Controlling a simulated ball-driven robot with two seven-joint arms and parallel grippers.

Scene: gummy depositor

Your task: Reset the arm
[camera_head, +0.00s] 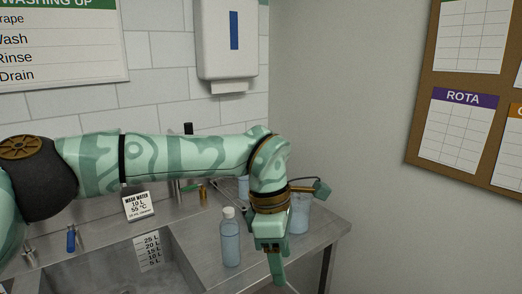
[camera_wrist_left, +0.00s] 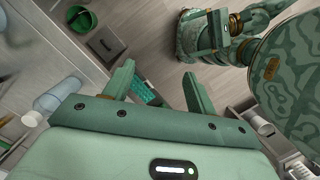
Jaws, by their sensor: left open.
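My left arm reaches across the head view from the left, above the steel counter. Its gripper (camera_head: 277,264) points down near the counter's right front edge. In the wrist view the two green fingers (camera_wrist_left: 160,76) stand apart with nothing between them, so the gripper is open and empty.
A capped clear bottle (camera_head: 230,240) stands on the counter just left of the gripper. A clear beaker (camera_head: 300,215) stands close behind it. The steel sink (camera_head: 110,270) is at left, with a wash water card (camera_head: 138,206) behind it. The counter (camera_head: 325,240) ends at right.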

